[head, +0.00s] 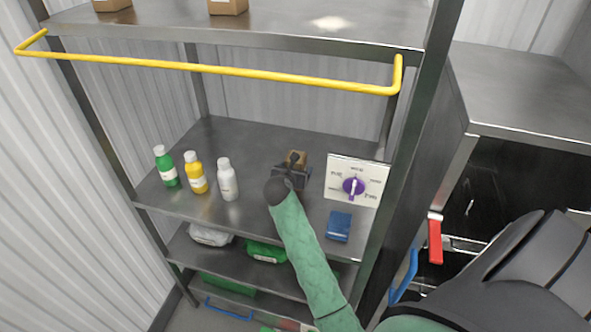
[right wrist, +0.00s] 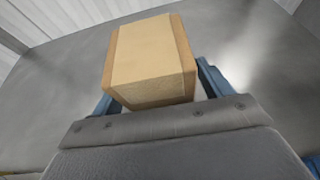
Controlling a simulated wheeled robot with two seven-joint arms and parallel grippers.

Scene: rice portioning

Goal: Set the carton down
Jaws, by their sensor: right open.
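The carton (head: 296,158) is a small tan box on the middle steel shelf (head: 260,140), just beyond my right gripper (head: 291,178). In the right wrist view the carton (right wrist: 150,60) stands between the blue fingers of the gripper (right wrist: 160,88). The jaws are open, with a gap showing at the right finger. The carton looks upright and appears to rest on the grey shelf surface; its underside is hidden. My left gripper is in neither view.
Green (head: 165,166), yellow (head: 195,172) and white (head: 227,179) bottles stand left of the gripper. A panel with a purple knob (head: 353,186) and a blue block (head: 339,226) are to the right. A yellow rail (head: 215,69) crosses above. Bare shelf lies behind the bottles.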

